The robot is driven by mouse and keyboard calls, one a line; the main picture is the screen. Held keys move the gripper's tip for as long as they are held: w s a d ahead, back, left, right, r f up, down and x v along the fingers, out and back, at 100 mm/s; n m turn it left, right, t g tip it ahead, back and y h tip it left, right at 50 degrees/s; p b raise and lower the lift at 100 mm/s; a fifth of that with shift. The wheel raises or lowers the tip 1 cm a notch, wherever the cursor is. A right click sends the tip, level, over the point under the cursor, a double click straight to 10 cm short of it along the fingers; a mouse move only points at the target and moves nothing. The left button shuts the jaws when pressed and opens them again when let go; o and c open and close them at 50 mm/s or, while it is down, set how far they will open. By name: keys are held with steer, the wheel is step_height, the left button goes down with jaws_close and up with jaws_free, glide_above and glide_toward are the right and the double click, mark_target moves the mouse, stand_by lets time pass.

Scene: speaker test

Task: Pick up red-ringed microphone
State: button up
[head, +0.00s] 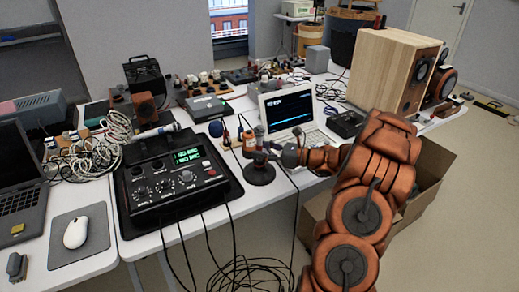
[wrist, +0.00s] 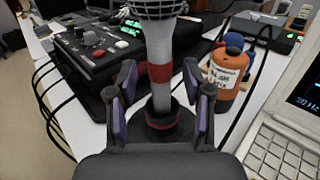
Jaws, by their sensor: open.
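The red-ringed microphone (wrist: 160,72) stands upright in a dark round base in the wrist view, with a grey body, mesh head and red band. The top of its head is cut off by the frame. In the head view the microphone (head: 259,131) stands near the table's front edge, partly hidden by my gripper. My gripper (wrist: 160,88) is open, with one finger on each side of the microphone's lower body. A gap shows on both sides. My gripper (head: 272,150) also shows at the microphone in the head view.
An orange bottle (wrist: 225,75) stands close behind the right finger. A black control box (head: 178,185) is to the left, and an open white laptop (head: 292,112) to the right. Cables hang over the table's front edge. A cardboard box (head: 432,178) stands below on the right.

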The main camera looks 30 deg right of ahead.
steer(key=shift+w+a, duration=0.25)
steer(key=shift+w, duration=0.1)
jaws_close()
stand_by(0.3)
